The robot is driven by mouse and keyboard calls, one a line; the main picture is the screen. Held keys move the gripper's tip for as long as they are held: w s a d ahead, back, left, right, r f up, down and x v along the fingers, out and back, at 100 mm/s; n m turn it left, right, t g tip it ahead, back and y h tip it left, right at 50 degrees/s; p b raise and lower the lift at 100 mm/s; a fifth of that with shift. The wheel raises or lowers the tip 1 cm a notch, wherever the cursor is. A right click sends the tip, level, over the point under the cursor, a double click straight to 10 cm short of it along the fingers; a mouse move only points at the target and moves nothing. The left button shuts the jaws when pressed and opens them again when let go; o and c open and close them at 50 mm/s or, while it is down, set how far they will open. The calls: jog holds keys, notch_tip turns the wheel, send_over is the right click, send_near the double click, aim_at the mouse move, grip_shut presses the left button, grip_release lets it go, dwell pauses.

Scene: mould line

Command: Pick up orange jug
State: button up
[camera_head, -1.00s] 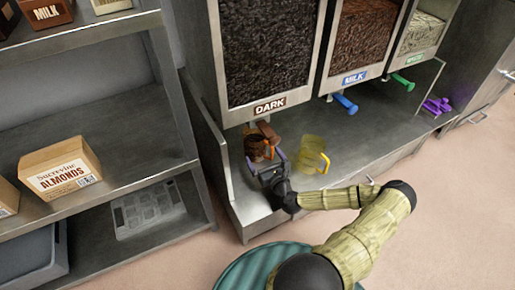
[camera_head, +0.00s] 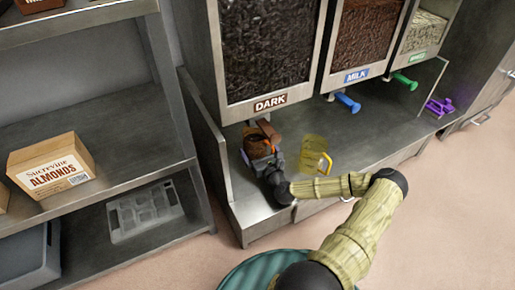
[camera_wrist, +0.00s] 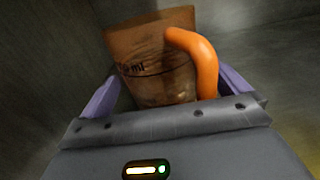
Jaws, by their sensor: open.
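The orange jug (camera_head: 257,147) stands on the metal counter below the DARK dispenser. In the wrist view the jug (camera_wrist: 150,60) is a see-through brown-orange vessel with a bright orange handle on its right side and faint volume marks. My gripper (camera_head: 262,160) is at the jug's near side in the head view. In the wrist view my purple gripper fingers (camera_wrist: 165,98) are open, one to each side of the jug's lower part. The arm hides part of the jug in the head view, and I cannot tell whether the fingers touch it.
A yellow see-through jug (camera_head: 314,152) stands close to the right of my gripper. The DARK dispenser (camera_head: 270,50), with its brown lever (camera_head: 268,130), hangs just above the jug. A metal side wall (camera_head: 205,135) bounds the counter at left. The counter (camera_head: 385,125) is clear farther right.

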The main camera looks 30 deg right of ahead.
aim_at(261, 145)
jog(key=c, duration=1.3)
jog(key=shift+r+p, duration=0.8)
jog(key=shift+r, duration=0.1)
jog(key=shift+s+r+p, duration=0.25)
jog(key=shift+r+p, duration=0.3)
jog(key=shift+p, duration=0.1)
jog(key=shift+s+r+p, duration=0.2)
jog(key=shift+r+p, duration=0.35)
jog(key=shift+p, duration=0.05)
jog(key=s+p, duration=0.2)
jog(key=s, duration=0.6)
jog(key=s+p, duration=0.3)
jog(key=s, duration=0.6)
jog(key=shift+a+f+p, duration=0.2)
jog(key=shift+p, duration=0.1)
